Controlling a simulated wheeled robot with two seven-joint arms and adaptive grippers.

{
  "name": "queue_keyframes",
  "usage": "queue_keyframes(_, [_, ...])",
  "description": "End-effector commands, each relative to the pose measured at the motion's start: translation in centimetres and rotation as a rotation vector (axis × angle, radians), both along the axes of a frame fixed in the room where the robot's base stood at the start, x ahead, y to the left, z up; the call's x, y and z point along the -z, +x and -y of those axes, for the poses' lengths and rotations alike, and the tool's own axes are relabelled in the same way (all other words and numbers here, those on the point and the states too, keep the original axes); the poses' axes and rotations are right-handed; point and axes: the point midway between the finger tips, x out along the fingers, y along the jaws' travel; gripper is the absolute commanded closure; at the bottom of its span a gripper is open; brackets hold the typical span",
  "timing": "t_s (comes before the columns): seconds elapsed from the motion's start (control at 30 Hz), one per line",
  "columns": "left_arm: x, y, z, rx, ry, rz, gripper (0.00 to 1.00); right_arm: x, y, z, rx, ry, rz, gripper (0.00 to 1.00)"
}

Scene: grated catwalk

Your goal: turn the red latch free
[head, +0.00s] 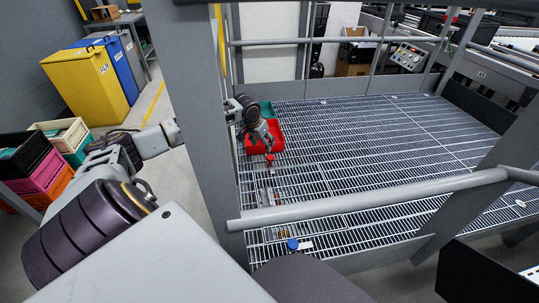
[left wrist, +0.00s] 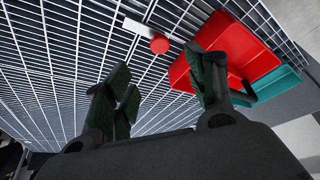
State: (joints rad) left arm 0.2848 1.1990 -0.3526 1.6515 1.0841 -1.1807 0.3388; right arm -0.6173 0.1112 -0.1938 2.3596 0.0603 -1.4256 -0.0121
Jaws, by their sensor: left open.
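The red latch shows as a small round red knob (head: 270,158) low beside the grated floor's left edge in the head view. In the left wrist view the red knob (left wrist: 159,44) sits by a pale strip against the grating. My left gripper (head: 267,146) reaches past the grey post and hangs just above the knob in the head view. In the left wrist view its fingers (left wrist: 165,82) are spread with nothing between them, and the knob appears beyond the gap. I cannot tell whether they touch it. My right gripper is not in view.
A red tray (head: 252,137) lies close behind the gripper, with a teal tray (head: 265,108) beyond. A grey rail (head: 370,199) crosses in front, beside an upright post (head: 190,100). A blue knob (head: 292,244) is nearer. The grating (head: 350,135) to the right is clear.

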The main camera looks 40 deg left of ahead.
Motion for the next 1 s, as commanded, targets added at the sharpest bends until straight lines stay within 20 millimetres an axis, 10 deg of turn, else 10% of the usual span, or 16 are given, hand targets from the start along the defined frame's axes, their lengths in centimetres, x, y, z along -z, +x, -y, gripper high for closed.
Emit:
queue_keyframes(0.37, [4.1,1.6,-0.1,-0.001,-0.001,-0.001,0.44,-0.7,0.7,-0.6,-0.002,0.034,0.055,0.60])
queue_keyframes(1.0, [10.6,4.2,-0.4,-0.001,-0.001,-0.001,0.44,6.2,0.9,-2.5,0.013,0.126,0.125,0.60])
